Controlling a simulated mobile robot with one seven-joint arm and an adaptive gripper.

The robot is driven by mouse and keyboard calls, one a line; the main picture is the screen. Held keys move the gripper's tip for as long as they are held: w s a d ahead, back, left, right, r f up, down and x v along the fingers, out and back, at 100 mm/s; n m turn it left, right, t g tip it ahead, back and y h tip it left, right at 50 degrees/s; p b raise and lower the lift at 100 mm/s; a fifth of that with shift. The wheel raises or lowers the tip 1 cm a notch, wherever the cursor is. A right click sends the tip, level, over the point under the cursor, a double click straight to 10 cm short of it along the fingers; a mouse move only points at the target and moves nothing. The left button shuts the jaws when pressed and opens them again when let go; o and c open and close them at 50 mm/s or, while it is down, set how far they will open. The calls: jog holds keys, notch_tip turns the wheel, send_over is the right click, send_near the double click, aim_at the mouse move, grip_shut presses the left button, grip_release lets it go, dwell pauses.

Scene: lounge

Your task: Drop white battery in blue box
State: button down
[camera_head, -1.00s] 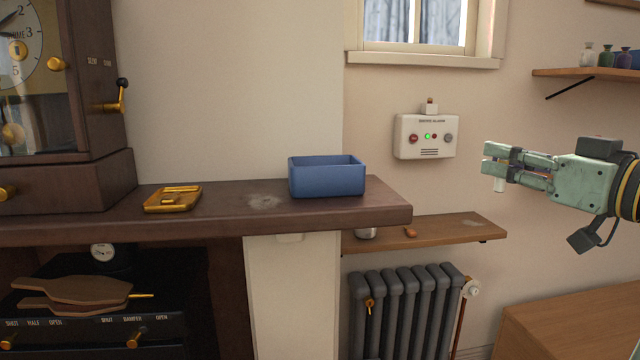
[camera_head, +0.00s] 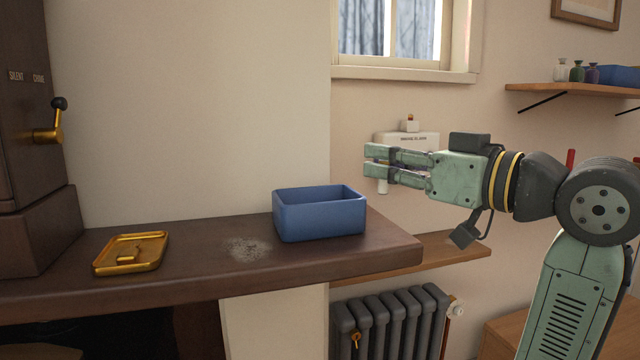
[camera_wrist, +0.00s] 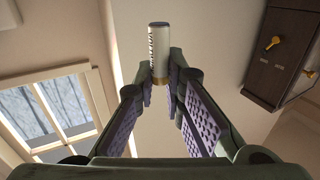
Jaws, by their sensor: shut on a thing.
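The blue box (camera_head: 320,222) is open at the top and sits on the dark wooden mantel shelf (camera_head: 200,270), near its right end. My gripper (camera_head: 368,165) is to the right of the box and higher, with its fingers pointing left. It is shut on the white battery (camera_head: 383,186), whose lower end sticks out below the fingers. In the wrist view the white battery (camera_wrist: 159,50) is upright between the fingertips, with dark marks along its side and a brass-coloured band at one end. The inside floor of the box is hidden.
A brass tray (camera_head: 131,252) lies on the mantel at left, beside a dark clock case (camera_head: 35,220) with a crank. A white alarm box (camera_head: 410,140) is on the wall behind my gripper. A lower wooden shelf (camera_head: 440,250) and a radiator (camera_head: 390,320) are below.

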jog(key=w+a+f+p, duration=0.1)
jog(key=a, duration=0.1)
jog(key=w+a+f+p, duration=0.1)
jog(key=w+a, duration=0.1)
jog(key=a, duration=0.1)
jog(key=w+a+f+p, duration=0.1)
jog(key=w+a+f, duration=0.1)
jog(key=a, duration=0.1)
jog(key=shift+w+a, duration=0.2)
jog(key=shift+a, duration=0.05)
jog(key=shift+f, duration=0.2)
